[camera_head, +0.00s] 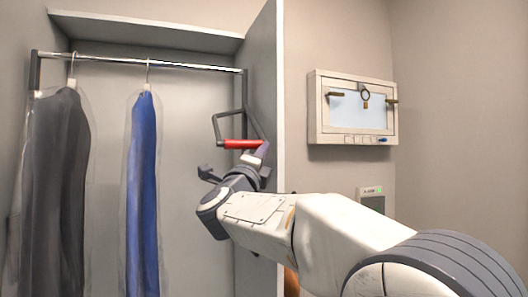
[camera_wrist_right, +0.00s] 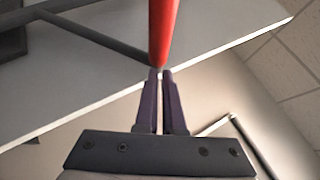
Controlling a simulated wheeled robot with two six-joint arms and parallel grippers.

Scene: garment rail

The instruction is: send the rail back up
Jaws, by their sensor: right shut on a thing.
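The garment rail (camera_head: 170,65) is a metal bar across the upper part of the open wardrobe, held by dark side arms. A dark pull bar with a red grip (camera_head: 242,144) hangs from its right side. My right gripper (camera_head: 263,150) is at the right end of the red grip. In the right wrist view the fingers (camera_wrist_right: 161,75) are closed together on the near end of the red grip (camera_wrist_right: 163,35). My left gripper is not in view.
A grey suit (camera_head: 62,190) and a blue garment (camera_head: 144,190) in clear covers hang from the rail. The wardrobe's side panel (camera_head: 265,60) stands close to my right arm. A wall cabinet (camera_head: 355,110) is at the right, above a small panel with a green light (camera_head: 372,198).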

